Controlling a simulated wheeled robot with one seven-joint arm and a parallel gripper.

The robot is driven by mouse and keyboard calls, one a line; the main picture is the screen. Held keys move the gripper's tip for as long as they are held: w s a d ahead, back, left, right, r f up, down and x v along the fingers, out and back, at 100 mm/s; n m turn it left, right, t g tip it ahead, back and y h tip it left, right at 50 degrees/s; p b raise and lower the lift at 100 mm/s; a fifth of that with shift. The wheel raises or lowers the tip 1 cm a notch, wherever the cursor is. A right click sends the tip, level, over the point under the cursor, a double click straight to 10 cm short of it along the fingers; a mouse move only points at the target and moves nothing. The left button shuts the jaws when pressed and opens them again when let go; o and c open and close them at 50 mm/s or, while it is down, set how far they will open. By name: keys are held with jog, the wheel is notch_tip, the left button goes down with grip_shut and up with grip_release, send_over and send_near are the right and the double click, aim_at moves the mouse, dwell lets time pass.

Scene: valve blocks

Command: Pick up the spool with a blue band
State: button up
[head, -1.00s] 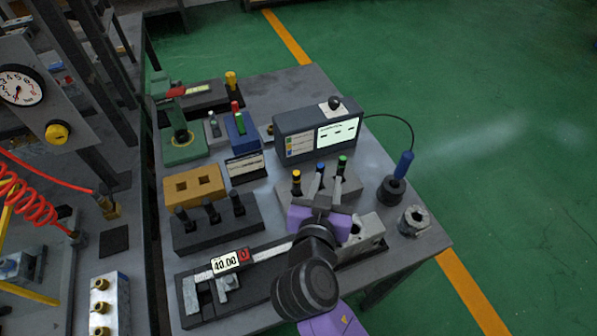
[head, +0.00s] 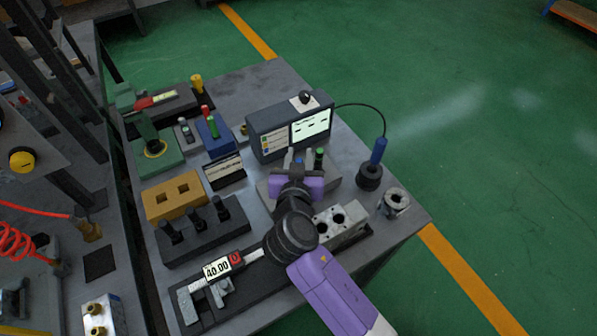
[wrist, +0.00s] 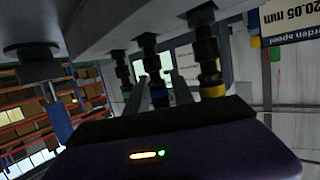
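The spool with a blue band (head: 298,162) stands in a grey block (head: 268,195), partly hidden by my gripper in the head view. In the upside-down wrist view the blue-banded spool (wrist: 157,88) is in the middle. The green-banded spool (head: 319,157) and the yellow-banded spool (wrist: 211,78) stand on either side of it; the yellow one is hidden in the head view. My gripper (head: 298,156) is open, with a grey finger on each side of the blue-banded spool. I cannot tell whether either finger touches it.
A display box (head: 275,140) stands just behind the block. A metal valve block (head: 343,222) is at the right front, and a black base with a blue probe (head: 377,150) is farther right. A dark block with black pegs (head: 200,240) and a caliper (head: 215,285) are at the left front.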

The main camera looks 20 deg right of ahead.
grip_shut()
jog(key=shift+r, duration=0.15)
